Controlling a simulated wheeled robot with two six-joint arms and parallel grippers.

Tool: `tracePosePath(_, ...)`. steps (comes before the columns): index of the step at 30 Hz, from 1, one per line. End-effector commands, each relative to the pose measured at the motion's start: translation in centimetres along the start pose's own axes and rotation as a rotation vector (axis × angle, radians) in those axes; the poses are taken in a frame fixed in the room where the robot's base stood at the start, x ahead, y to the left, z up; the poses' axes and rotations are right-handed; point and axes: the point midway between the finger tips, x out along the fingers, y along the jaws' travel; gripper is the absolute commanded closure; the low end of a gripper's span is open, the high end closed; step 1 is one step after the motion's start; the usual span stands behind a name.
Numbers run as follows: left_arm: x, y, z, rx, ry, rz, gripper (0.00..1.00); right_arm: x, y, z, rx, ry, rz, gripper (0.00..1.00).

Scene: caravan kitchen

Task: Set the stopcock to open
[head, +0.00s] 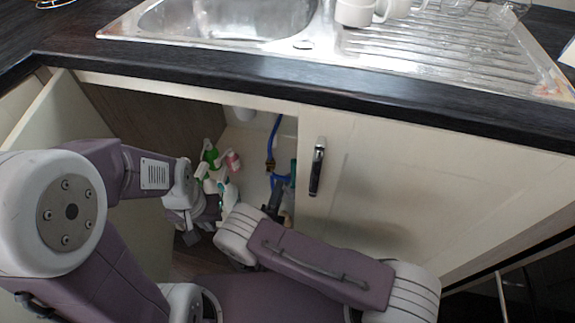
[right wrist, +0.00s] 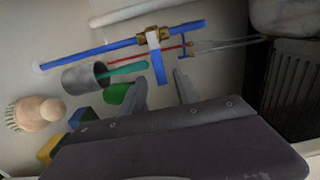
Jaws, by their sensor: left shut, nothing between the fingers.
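The stopcock is a brass valve (right wrist: 152,37) on a blue pipe (right wrist: 95,51) at the cupboard's back. In the right wrist view its flat blue lever (right wrist: 158,62) sticks out crosswise to the pipe. In the head view the brass body (head: 270,165) shows inside the open cupboard. My right gripper (right wrist: 161,87) is open; the lever's end appears between its fingertips, with no contact visible. In the head view my right gripper (head: 276,196) is partly hidden by its arm. My left gripper (head: 190,230) is shut and empty at the cupboard opening, left of the stopcock.
A grey cup (right wrist: 84,78) with a teal-handled tool, a round wooden brush (right wrist: 38,112) and sponges (right wrist: 80,117) lie near the pipe. A dark ribbed box (right wrist: 294,85) stands at right. Bottles (head: 210,155) stand inside. The closed right door (head: 400,190) borders the opening.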

Motion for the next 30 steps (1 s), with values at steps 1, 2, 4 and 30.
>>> tracePosePath(1, 0.4, 0.0, 0.1, 0.0, 0.0, 0.0, 1.0, 0.6, 0.2, -0.1, 0.002, 0.005, 0.0, 0.62)
tracePosePath(2, 0.7, 0.0, 0.1, 0.0, 0.0, 0.0, 1.0, 1.0, 0.3, -0.1, 0.002, 0.006, 0.0, 0.62)
tracePosePath(4, 1.4, 0.0, 0.2, 0.0, 0.0, 0.0, 1.0, 2.5, 0.4, -0.2, 0.003, 0.008, -0.001, 0.62)
tracePosePath(30, 3.8, -0.1, 0.4, 0.0, 0.0, 0.0, 1.0, 8.8, 0.0, -0.1, 0.001, 0.002, 0.0, 1.0)
